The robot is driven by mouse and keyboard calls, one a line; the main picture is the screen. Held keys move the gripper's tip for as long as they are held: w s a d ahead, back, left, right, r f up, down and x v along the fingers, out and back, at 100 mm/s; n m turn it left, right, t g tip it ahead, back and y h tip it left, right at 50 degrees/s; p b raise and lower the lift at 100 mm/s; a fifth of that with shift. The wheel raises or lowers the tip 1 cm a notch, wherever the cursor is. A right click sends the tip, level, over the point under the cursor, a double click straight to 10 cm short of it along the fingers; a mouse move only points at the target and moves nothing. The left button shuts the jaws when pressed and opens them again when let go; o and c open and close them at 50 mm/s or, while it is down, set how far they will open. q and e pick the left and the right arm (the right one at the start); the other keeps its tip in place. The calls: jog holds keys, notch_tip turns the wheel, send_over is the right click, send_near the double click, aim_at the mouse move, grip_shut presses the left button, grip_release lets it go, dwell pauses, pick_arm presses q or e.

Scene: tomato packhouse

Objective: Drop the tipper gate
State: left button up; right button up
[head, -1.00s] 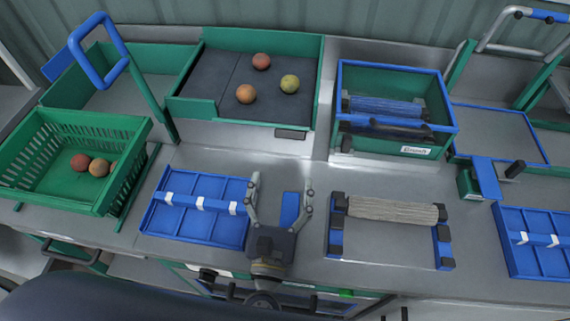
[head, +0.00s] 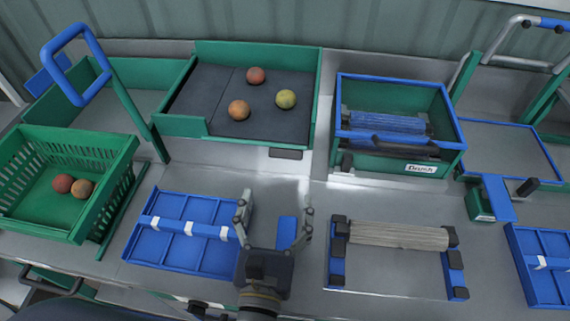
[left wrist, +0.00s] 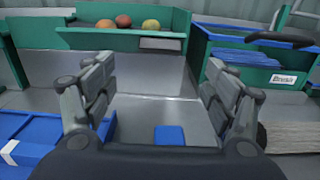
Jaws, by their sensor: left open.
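A green-walled tipper bed (head: 190,125) with a dark floor stands at the back and holds three tomatoes (head: 285,98). A small dark tab (head: 286,154) sits low on its front; it also shows in the left wrist view (left wrist: 160,44). I cannot tell for certain which part is the gate. A blue loop handle (head: 47,72) on a green arm rises left of the bed. My left gripper (head: 277,204) is open and empty, in front of the bed and below the tab. In the left wrist view its fingers (left wrist: 160,85) stand apart. My right gripper is not in view.
A green basket (head: 95,195) with tomatoes is at left. Blue divided trays (head: 190,262) lie left and far right. A brush box (head: 400,165) and a roller stand (head: 338,265) are right of my gripper. A small blue pad (head: 287,232) lies by my fingers.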

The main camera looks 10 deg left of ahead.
aim_at(285, 158)
pick_arm(q)
jog(key=shift+w+r+p, duration=0.25)
jog(key=shift+w+p, duration=0.05)
jog(key=shift+w, duration=0.15)
jog(key=w+p, duration=0.2)
jog(key=w, duration=0.6)
jog(key=shift+w, duration=0.1)
jog(key=shift+w+f, duration=0.1)
jog(key=shift+w, duration=0.3)
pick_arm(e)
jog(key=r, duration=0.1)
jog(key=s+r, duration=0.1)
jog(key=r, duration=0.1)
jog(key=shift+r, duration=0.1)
